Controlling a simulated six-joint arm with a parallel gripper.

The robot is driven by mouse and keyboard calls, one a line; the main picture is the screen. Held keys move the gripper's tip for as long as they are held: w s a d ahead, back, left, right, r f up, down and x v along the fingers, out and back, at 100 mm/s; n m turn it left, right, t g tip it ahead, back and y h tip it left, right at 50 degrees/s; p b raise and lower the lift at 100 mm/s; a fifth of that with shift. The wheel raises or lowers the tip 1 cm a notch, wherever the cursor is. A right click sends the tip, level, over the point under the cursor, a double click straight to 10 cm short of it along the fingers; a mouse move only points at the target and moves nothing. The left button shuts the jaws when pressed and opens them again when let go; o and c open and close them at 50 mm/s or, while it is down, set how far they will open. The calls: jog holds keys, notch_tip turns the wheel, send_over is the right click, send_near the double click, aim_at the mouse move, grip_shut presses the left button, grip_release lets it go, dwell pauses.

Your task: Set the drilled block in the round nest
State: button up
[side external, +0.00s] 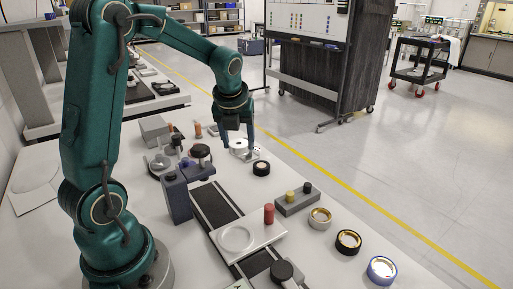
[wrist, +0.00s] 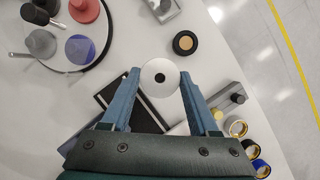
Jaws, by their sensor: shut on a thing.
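The drilled block is a pale, round, disc-like piece with a dark central hole. It shows between my fingers in the wrist view (wrist: 160,67) and under my gripper in the side view (side external: 238,144). My gripper (wrist: 160,76) is shut on it, one blue finger on each side. In the side view my gripper (side external: 238,140) is over the far part of the table; any gap below the block is hard to judge. The round nest (side external: 236,238) is a ring-shaped recess in a pale plate, nearer the camera, and looks empty. A red peg (side external: 269,213) stands at that plate's right corner.
A black round part (side external: 261,168) sits just right of the block. A grey bar with yellow and black knobs (side external: 297,200) and several rings (side external: 348,242) line the right side. Dark blue posts (side external: 177,197) stand left of the dark rail (side external: 214,206).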

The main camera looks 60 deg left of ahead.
jog(key=s+d+n+g, duration=0.1)
jog(key=s+d+n, duration=0.2)
jog(key=d, duration=0.2)
jog(key=s+d+f+n+g, duration=0.1)
jog(key=s+d+n, duration=0.2)
jog(key=d+n, duration=0.1)
jog(key=s+d+f+n+g, duration=0.1)
jog(key=s+d+n+g, duration=0.1)
jog(key=d, duration=0.5)
jog(key=shift+s+d+f+n+y, duration=0.1)
jog(key=shift+s+f+n+y, duration=0.1)
jog(key=shift+s+n, duration=0.3)
jog(key=shift+s+f+n+y, duration=0.1)
jog(key=shift+s+n+y, duration=0.1)
jog(key=shift+s+n, duration=0.25)
jog(key=shift+s+f, duration=0.1)
jog(key=shift+f, duration=1.7)
jog(key=shift+f, duration=0.85)
jog(key=o, duration=1.5)
jog(key=shift+o, duration=0.4)
notch_tip(320, 180, up, 7)
